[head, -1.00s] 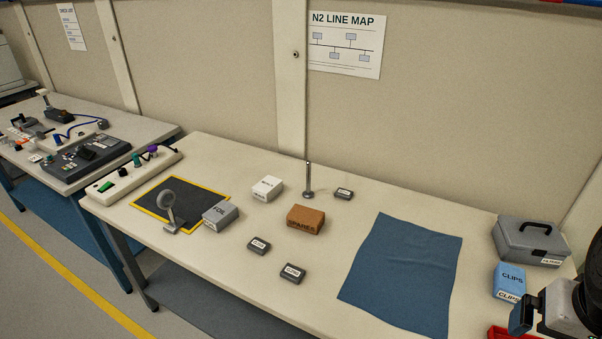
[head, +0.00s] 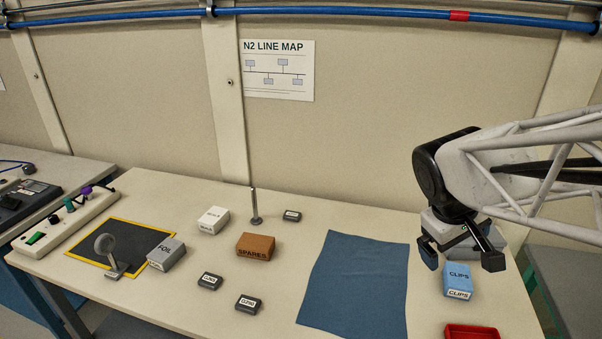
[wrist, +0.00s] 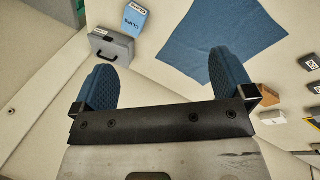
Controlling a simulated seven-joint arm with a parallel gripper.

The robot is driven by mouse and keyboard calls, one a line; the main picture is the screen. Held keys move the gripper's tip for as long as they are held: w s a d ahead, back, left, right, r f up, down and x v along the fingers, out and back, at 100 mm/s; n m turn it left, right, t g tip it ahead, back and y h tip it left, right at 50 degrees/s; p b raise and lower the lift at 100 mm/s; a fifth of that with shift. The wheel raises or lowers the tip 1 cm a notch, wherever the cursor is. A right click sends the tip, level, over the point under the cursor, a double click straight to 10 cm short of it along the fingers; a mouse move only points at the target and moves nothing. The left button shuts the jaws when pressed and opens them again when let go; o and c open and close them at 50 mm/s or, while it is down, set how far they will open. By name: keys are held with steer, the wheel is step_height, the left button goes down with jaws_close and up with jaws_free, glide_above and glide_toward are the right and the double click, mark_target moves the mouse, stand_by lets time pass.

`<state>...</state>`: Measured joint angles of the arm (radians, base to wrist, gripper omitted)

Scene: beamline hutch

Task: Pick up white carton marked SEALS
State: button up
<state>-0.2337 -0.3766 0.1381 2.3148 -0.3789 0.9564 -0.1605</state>
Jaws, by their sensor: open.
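The white carton (head: 213,220) stands upright on the bench, left of the metal post and behind the brown SPARES box. Its small print is hard to read at this size. My gripper (head: 461,258) hangs over the right end of the bench, far to the right of the carton. In the wrist view my gripper (wrist: 165,78) has its two blue pads wide apart with nothing between them.
Near the carton are the SPARES box (head: 256,246), the grey FOIL box (head: 166,254), the post (head: 255,207) and several small dark boxes. A blue cloth (head: 353,284) lies mid-bench. A CLIPS box (head: 457,279), red tray (head: 471,332) and grey case (wrist: 110,47) are at right.

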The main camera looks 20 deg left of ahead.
steer(key=w+a+f+n+t+h, duration=0.3)
steer(key=w+a+n, duration=0.4)
steer(key=w+a, duration=0.65)
steer(key=w+a+f+n+t, duration=0.2)
steer(key=w+a+f+n, duration=0.45)
steer(key=a, duration=1.15)
steer(key=n+t+y, duration=0.5)
steer(key=n+t, duration=0.1)
steer(key=n, duration=0.9)
glide_toward(209, 219)
steer(key=shift+s+a, duration=0.25)
steer(key=shift+a, duration=0.05)
steer(key=shift+x, duration=3.4)
steer(key=shift+w+d+r, duration=0.1)
steer(key=shift+d, duration=0.05)
steer(key=shift+x, duration=2.5)
